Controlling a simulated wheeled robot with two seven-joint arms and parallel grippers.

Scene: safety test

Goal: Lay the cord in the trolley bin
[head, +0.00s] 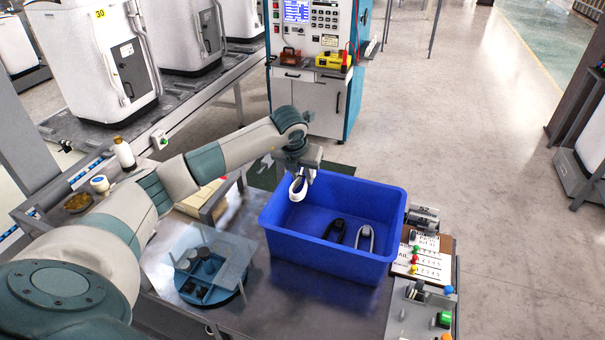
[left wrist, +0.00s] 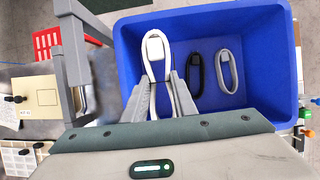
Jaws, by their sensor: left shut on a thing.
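The trolley bin is a blue open box (head: 325,247) on the trolley top; it also fills the middle of the left wrist view (left wrist: 270,97). My left gripper (head: 301,180) is above the bin's left part, pointing down. It is shut on a white bundled cord (head: 297,189), which also shows between the fingers in the left wrist view (left wrist: 154,55). A black cord (head: 335,231) and a grey cord (head: 364,239) lie apart on the bin floor, to the right of the held cord. My right gripper is not in view.
A round blue-green tray (head: 212,290) under a clear plate stands left of the bin. A panel with coloured knobs (head: 418,262) sits close by the bin's right side. A bottle (head: 124,153) stands at the far left. The bin's floor has free room at left.

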